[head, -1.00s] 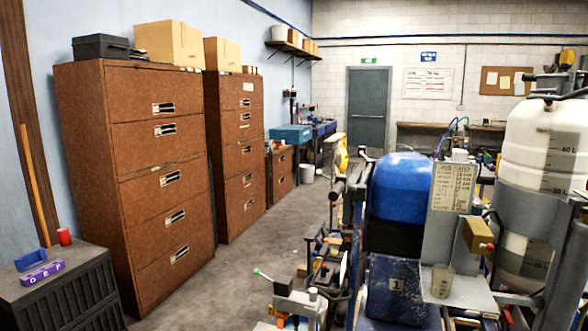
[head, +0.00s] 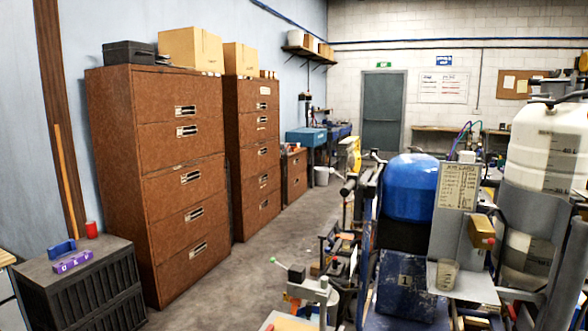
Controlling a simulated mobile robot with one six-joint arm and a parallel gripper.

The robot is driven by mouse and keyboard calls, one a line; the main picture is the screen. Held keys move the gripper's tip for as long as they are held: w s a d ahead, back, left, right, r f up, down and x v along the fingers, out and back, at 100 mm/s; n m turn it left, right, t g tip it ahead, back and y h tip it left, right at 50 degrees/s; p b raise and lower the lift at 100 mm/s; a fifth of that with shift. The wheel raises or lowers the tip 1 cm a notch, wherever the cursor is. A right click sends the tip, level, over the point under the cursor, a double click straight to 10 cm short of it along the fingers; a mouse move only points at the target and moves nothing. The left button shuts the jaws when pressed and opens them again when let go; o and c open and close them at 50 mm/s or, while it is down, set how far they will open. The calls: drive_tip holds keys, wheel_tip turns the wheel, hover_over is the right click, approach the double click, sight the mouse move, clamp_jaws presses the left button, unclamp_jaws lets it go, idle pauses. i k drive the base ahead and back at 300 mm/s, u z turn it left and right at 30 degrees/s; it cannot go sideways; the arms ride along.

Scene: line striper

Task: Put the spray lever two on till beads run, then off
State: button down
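The line striper fills the right side of the head view, with a blue rounded cover (head: 410,187) and a large white tank (head: 548,145). A grey upright panel on it carries a printed card (head: 458,187). A yellow box (head: 481,231) with a red knob sits to the right of that panel. A clear cup (head: 447,274) stands on a small grey shelf. A dark blue plate (head: 405,283) is marked 1. A lever with a green knob (head: 274,261) sticks out at the lower middle. I cannot tell which part is spray lever two. My gripper is not in view.
Brown drawer cabinets (head: 165,180) line the left wall, with boxes on top. A dark low cabinet (head: 80,280) at lower left holds a red cup (head: 92,229) and a purple box (head: 72,262). Clear grey floor (head: 240,270) runs between cabinets and striper towards a door (head: 383,110).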

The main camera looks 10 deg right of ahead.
sight(331, 170)
drive_tip(key=z, duration=0.2)
drive_tip(key=k, duration=0.15)
drive_tip(key=u, duration=1.4)
drive_tip(key=k, duration=0.65)
drive_tip(key=z, duration=0.3)
drive_tip(key=i, duration=1.3)
drive_tip(key=u, duration=0.35)
